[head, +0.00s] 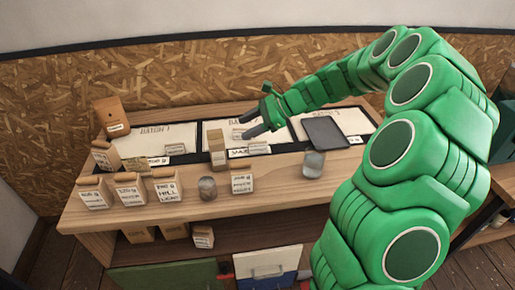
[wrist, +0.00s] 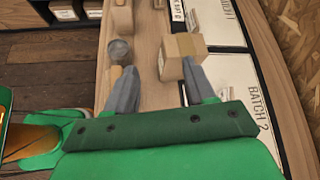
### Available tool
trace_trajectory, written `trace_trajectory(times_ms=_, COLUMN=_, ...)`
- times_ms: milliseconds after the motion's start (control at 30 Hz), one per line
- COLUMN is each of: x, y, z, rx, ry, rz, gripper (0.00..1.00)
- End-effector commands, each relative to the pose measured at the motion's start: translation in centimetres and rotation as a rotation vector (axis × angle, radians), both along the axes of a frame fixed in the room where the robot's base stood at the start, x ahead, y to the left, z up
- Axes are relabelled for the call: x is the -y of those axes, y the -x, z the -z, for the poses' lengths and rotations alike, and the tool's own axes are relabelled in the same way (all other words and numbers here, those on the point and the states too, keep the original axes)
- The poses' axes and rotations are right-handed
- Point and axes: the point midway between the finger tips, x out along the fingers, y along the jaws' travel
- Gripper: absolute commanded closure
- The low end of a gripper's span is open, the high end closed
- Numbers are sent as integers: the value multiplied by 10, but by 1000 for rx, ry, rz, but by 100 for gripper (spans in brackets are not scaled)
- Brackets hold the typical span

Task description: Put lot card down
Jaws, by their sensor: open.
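My gripper (head: 243,126) is open above the middle of the wooden counter. In the wrist view its two fingers (wrist: 160,88) stand apart with bare wood between them and no card held. Small white printed cards stand along the front of the batch mats: one (head: 238,153) beside a tan carton (head: 217,152), one (head: 259,148) to its right, and others at the left mat (head: 175,149) and right mat (head: 355,140). I cannot tell which is the lot card. The carton (wrist: 182,50) is just ahead of the right finger in the wrist view.
Labelled bags (head: 167,189) stand at the counter's front left, with a dark jar (head: 207,188) and a clear glass (head: 313,164) further right. A dark tray (head: 325,133) lies on the right mat. Bins (head: 267,265) sit below. Bare wood shows along the front right.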

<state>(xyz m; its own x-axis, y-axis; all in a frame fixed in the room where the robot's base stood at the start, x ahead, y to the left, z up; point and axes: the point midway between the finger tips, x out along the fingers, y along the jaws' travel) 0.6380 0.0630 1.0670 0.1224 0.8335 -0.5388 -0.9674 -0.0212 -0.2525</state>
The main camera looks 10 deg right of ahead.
Motion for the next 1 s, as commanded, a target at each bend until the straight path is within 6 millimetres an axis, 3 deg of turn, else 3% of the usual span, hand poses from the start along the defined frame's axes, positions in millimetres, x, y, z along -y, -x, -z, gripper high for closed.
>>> trace_trajectory(times_ms=200, x=39, y=-50, z=33, rx=-113, ry=-95, rz=193, gripper=46)
trace_trajectory(times_ms=400, x=73, y=-80, z=58, rx=-191, ry=-158, rz=334, gripper=46)
trace_trajectory(times_ms=600, x=88, y=-91, z=70, rx=-225, ry=-185, rz=391, gripper=46)
trace_trajectory(times_ms=1000, x=88, y=-92, z=105, rx=-229, ry=-186, rz=395, gripper=46)
